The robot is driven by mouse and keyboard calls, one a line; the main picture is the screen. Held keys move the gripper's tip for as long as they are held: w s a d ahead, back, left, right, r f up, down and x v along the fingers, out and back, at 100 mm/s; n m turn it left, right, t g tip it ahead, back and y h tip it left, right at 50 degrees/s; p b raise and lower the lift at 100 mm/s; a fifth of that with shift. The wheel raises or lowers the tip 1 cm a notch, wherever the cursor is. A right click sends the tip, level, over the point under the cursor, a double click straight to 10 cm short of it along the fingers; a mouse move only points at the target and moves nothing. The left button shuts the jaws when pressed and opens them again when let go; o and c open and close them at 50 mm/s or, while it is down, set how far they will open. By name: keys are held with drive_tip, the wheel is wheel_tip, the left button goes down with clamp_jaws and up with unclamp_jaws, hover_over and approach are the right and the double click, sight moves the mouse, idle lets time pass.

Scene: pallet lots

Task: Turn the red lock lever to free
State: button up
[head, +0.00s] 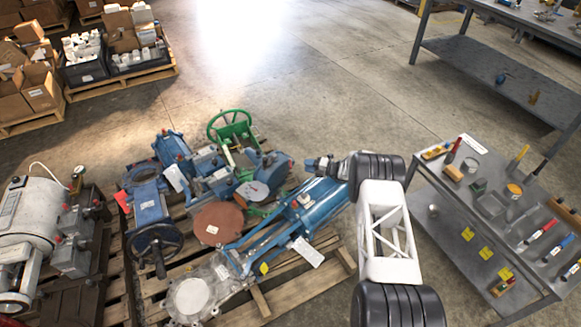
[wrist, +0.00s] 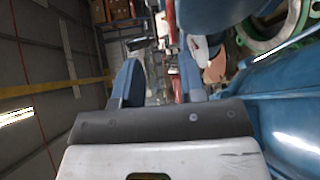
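My gripper (head: 314,164) is above the right part of the pallet load, beside the upper end of a long blue actuator (head: 318,200). In the wrist view its two blue fingers stand apart (wrist: 160,68), with no object clearly held between them. A narrow red piece (wrist: 172,28) shows beyond the fingertips; I cannot tell whether it is the lock lever. No red lock lever can be made out for sure in the head view; my arm covers part of the area beside the actuator.
Blue valves, a black handwheel (head: 154,246) and a green handwheel (head: 230,127) crowd the wooden pallet (head: 290,290). A grey tool cart (head: 455,240) stands close on the right. A white motor (head: 28,220) is at left.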

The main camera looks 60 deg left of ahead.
drive_tip(key=shift+s+a+f, duration=0.15)
drive_tip(key=shift+s+f, duration=0.25)
drive_tip(key=shift+f, duration=0.1)
drive_tip(key=shift+s+a+f, duration=0.15)
drive_tip(key=shift+s+f, duration=0.25)
drive_tip(key=shift+f, duration=0.1)
drive_tip(key=shift+s, duration=0.1)
drive_tip(key=shift+x, duration=3.85)
drive_tip(key=shift+r, duration=0.15)
drive_tip(key=shift+c, duration=0.3)
clamp_jaws()
